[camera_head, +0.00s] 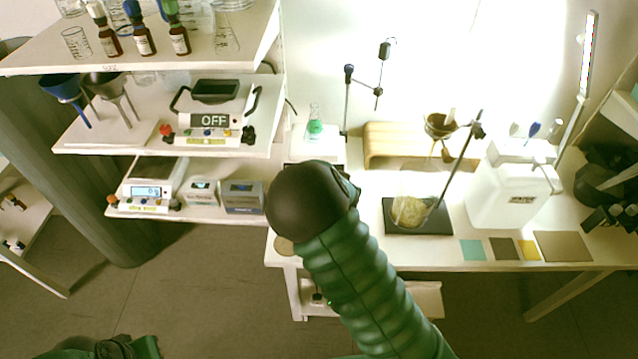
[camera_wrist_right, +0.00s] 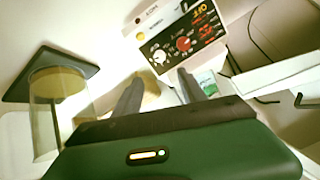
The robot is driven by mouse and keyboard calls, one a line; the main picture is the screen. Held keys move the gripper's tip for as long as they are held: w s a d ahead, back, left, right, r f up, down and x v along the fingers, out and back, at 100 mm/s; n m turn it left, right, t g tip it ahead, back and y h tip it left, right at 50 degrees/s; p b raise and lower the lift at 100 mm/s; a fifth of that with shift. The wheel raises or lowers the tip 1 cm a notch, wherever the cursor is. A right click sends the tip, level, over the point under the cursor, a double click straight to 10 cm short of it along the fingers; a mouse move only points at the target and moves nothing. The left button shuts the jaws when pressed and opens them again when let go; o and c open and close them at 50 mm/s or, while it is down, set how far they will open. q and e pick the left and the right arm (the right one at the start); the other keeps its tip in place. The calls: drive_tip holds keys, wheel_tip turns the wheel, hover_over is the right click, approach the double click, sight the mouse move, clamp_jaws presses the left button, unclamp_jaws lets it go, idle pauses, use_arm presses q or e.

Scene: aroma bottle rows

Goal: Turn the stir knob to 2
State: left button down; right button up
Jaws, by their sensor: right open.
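The front panel (camera_wrist_right: 180,38) of a white device shows in the right wrist view, beyond my fingertips. It has a white knob (camera_wrist_right: 158,56), a red knob (camera_wrist_right: 183,43) and lit orange readouts. The lettering is too small to tell which knob is for stirring or its setting. My right gripper (camera_wrist_right: 160,80) is open, with its two grey fingers apart and nothing between them. In the head view my right arm hides the gripper. A white device (camera_head: 318,150) with a flask of green liquid (camera_head: 315,128) stands behind that arm, its front hidden.
A glass beaker (camera_head: 410,210) stands on a black plate at a stand's foot. A white container (camera_head: 510,185) is to its right. Shelves at left hold bottles, funnels, a device reading OFF (camera_head: 210,120) and a scale (camera_head: 150,187).

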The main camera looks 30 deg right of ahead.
drive_tip(key=x, duration=1.3)
drive_tip(key=shift+w+a, duration=0.2)
drive_tip(key=shift+a, duration=0.15)
drive_tip(key=shift+w+d+f, duration=0.2)
drive_tip(key=shift+f, duration=0.1)
drive_tip(key=shift+d+f, duration=0.2)
drive_tip(key=shift+d, duration=0.1)
drive_tip(key=shift+d+f, duration=0.1)
drive_tip(key=shift+d, duration=0.3)
drive_tip(key=shift+c, duration=1.1)
drive_tip(key=shift+a, duration=0.1)
drive_tip(key=shift+c, duration=1.1)
drive_tip(key=shift+w+a, duration=0.1)
drive_tip(key=shift+a, duration=0.3)
clamp_jaws()
use_arm(q)
drive_tip(key=shift+w+d+r, duration=0.15)
drive_tip(key=shift+d+r, duration=0.1)
drive_tip(key=shift+d, duration=0.05)
use_arm(e)
drive_tip(key=shift+d, duration=0.15)
